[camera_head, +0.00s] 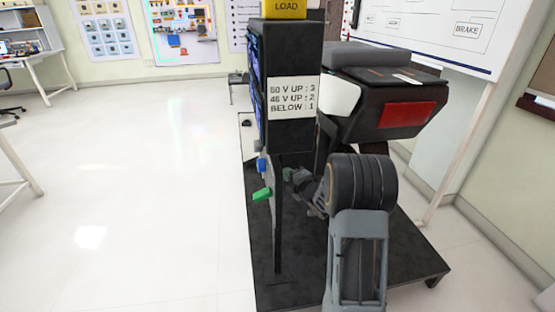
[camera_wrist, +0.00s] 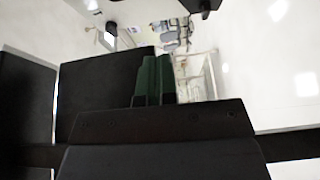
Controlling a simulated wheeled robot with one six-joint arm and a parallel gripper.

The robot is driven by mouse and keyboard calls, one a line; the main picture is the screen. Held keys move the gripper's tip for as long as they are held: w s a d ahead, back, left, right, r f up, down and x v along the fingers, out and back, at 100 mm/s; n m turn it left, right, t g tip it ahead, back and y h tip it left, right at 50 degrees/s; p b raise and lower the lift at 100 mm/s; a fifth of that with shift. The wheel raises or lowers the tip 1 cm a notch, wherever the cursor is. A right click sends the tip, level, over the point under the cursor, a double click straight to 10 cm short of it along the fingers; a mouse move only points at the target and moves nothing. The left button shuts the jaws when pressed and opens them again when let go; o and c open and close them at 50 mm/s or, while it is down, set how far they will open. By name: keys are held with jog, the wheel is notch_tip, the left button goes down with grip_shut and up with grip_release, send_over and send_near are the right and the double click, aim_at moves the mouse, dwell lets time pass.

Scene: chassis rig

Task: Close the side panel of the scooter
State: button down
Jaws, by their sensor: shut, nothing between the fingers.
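The scooter's rear end stands behind a black post, with a grey seat (camera_head: 370,54) and a red tail light (camera_head: 406,115). A white body section (camera_head: 340,94) shows on its left flank; I cannot tell if this is the side panel or how far any panel stands open. The post hides much of that side. My gripper's dark green fingers (camera_wrist: 154,80) are together and empty in the wrist view.
The black post carries a labelled box (camera_head: 292,97) and a yellow LOAD block (camera_head: 286,9). A blue piece (camera_head: 262,163) and a green piece (camera_head: 262,194) stick out at its left. Everything stands on a dark platform (camera_head: 420,262). The white floor (camera_head: 130,200) at left is clear.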

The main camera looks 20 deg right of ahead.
jog(key=d+b+x, duration=0.2)
jog(key=x, duration=0.8)
jog(key=shift+w+d, duration=0.25)
jog(key=shift+w, duration=0.05)
jog(key=shift+w+d, duration=0.1)
